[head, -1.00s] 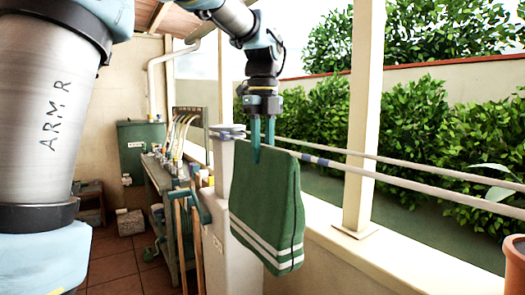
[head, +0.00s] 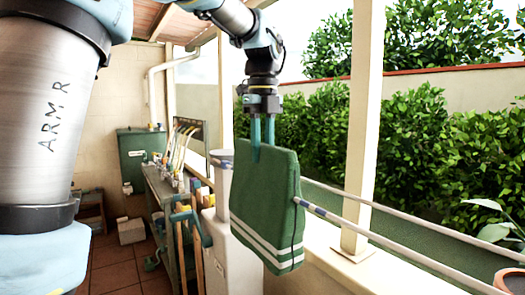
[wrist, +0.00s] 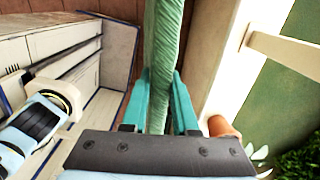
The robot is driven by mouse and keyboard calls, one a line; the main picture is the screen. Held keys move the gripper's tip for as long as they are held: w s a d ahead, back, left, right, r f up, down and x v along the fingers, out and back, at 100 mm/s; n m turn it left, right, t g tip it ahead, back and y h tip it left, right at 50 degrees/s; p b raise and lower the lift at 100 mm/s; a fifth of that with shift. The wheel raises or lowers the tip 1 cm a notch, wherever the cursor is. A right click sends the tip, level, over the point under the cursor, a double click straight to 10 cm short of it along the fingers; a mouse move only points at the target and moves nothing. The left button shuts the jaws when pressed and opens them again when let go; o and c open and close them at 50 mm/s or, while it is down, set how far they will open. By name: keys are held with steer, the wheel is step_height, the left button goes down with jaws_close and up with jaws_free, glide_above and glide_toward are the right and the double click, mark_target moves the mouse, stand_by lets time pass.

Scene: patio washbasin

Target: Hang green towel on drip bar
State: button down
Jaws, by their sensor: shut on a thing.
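The green towel (head: 266,205), with white stripes near its lower edge, hangs folded from my gripper (head: 263,140) in the head view. The two teal fingers are shut on its top edge. In the wrist view the towel (wrist: 165,60) runs between the fingers of my gripper (wrist: 162,105). Two pale rails, the nearer one a bar with a blue band (head: 400,245), run to the right from behind the towel. The towel hides their far part, and I cannot tell whether it touches them.
A white pillar (head: 362,130) stands on the ledge behind the rails. A potted plant (head: 508,280) is at the lower right. A pale pedestal (head: 230,262) and a narrow bench with tools (head: 165,195) stand to the left. Hedges lie beyond the rails.

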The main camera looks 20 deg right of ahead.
step_height(320, 180, up, 6)
steer(key=p, duration=0.4)
steer(key=shift+r+p, duration=0.15)
steer(key=shift+p, duration=0.25)
step_height(320, 180, up, 14)
steer(key=shift+f, duration=0.2)
steer(key=s+a+r+b, duration=0.1)
steer(key=s+a+b, duration=0.2)
steer(key=a, duration=1.3)
steer(key=shift+a+b, duration=0.35)
steer(key=shift+b, duration=0.05)
steer(key=shift+s, duration=0.1)
stand_by(0.4)
